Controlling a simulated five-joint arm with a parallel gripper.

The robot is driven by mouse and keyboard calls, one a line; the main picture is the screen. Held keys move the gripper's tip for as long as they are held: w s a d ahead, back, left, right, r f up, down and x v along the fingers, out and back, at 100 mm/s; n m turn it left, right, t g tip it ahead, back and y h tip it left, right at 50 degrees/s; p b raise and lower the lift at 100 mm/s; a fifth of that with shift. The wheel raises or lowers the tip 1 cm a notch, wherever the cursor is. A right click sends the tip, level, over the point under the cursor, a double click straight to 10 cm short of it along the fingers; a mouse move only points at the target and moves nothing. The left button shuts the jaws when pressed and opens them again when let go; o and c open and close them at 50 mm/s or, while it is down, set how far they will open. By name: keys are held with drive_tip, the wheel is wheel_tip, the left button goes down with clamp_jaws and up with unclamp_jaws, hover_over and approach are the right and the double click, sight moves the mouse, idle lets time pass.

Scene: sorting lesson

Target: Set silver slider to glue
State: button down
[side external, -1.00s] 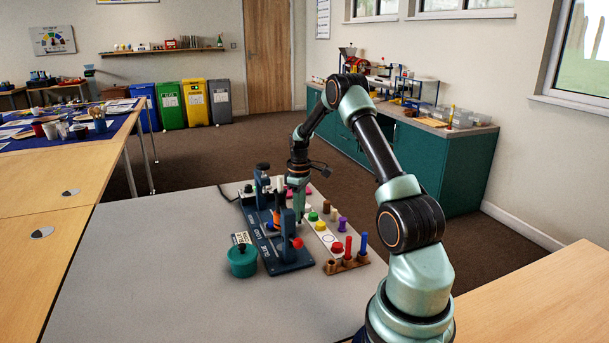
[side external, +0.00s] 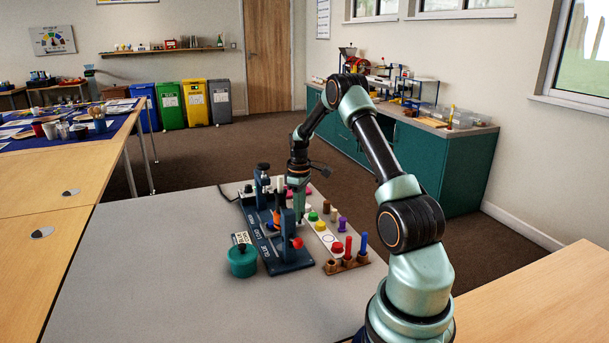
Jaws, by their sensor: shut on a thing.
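A dark blue device (side external: 290,262) stands on the grey table, with two uprights and white lettering along its left edge. The word GLUE seems to stand at its near end, with other words farther back. My gripper (side external: 299,218) points down at the device's right side, just behind the near upright. It is shut on what seems to be the silver slider. The slider is too small and too covered by the fingers and upright to make out, so its exact setting cannot be told.
A wooden rack (side external: 347,264) holds red and blue pegs. A teal pot (side external: 242,262) with a label stands at the left. The grey table (side external: 150,270) is clear at left and front.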

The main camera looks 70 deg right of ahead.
drive_tip(key=shift+r, duration=0.1)
drive_tip(key=shift+s+a, duration=3.15)
drive_tip(key=shift+a, duration=0.05)
drive_tip(key=c, duration=0.7)
unclamp_jaws()
drive_tip(key=shift+o, duration=0.2)
drive_tip(key=shift+r, duration=0.25)
wheel_tip(320, 180, up, 12)
drive_tip(key=shift+f, duration=0.25)
